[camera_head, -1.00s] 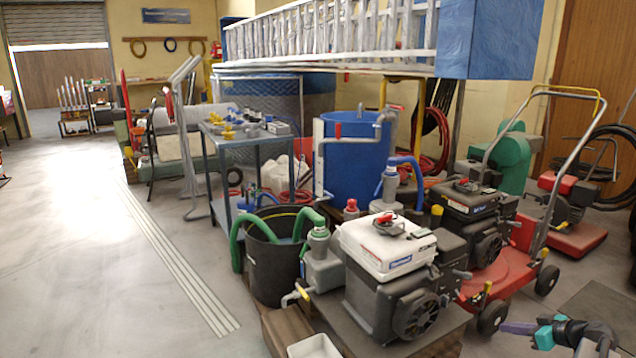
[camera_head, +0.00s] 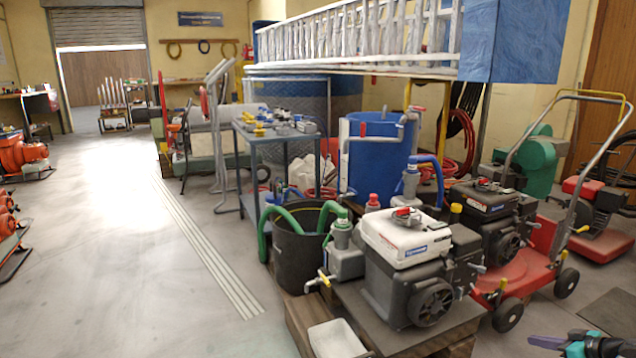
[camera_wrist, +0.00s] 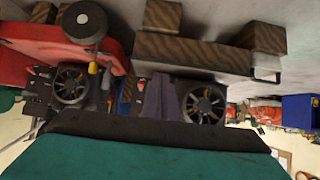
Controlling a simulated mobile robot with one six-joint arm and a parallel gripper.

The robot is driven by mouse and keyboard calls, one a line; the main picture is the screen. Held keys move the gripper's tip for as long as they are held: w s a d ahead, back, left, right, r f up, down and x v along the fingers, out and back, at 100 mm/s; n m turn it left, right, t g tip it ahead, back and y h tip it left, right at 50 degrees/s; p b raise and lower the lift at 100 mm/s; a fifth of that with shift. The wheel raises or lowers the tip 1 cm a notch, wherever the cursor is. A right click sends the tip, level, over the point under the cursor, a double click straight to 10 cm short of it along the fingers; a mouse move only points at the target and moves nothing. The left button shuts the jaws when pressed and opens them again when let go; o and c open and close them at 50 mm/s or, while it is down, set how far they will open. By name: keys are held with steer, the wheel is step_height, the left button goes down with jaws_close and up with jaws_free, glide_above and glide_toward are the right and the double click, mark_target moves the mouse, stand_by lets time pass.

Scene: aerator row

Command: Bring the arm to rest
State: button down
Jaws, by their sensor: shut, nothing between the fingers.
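My gripper (camera_head: 546,342) shows at the bottom right corner of the head view, low in front of the red wheeled machine, with purple fingers and teal and black parts. The rest of my arm is cut off by the frame edge. In the wrist view my purple fingers (camera_wrist: 160,98) are together and empty, above a teal and black body part of mine. They point toward the engines, which appear upside down there.
A white-topped engine (camera_head: 408,238) stands on a low wooden platform beside a black bucket (camera_head: 300,250) with green hoses. A red wheeled machine (camera_head: 525,265) stands to the right. Orange machines (camera_head: 22,155) line the left edge. The floor (camera_head: 120,260) at left is clear.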

steer(key=w+a+r+n+g+y+p, duration=0.15)
steer(key=w+a+p, duration=0.3)
steer(key=a, duration=0.55)
steer(key=w+a+n+g+y+p, duration=0.1)
steer(key=w+a+y+p, duration=0.1)
steer(key=w+a+p, duration=0.5)
steer(key=s+a+f+n+g+p, duration=0.15)
steer(key=s+a+p, duration=0.3)
steer(key=a, duration=0.85)
steer(key=s+a+f+g+p, duration=0.1)
steer(key=s+a+g+p, duration=0.4)
steer(key=a, duration=0.8)
steer(key=s+a+g+h+p, duration=0.1)
steer(key=s+a+g+p, duration=0.3)
steer(key=s+a+p, duration=1.05)
steer(key=s+d+r+m+g+h+p, duration=0.1)
steer(key=s+d+m+h, duration=0.1)
steer(key=s, duration=0.7)
steer(key=s+d+r+m+g+h+p, duration=0.1)
steer(key=s+d+m+g+h, duration=0.1)
steer(key=s+m, duration=0.4)
steer(key=s+d+h, duration=0.1)
steer(key=s+h, duration=0.1)
steer(key=s, duration=0.1)
steer(key=shift+s+d, duration=0.25)
steer(key=shift+d, duration=0.05)
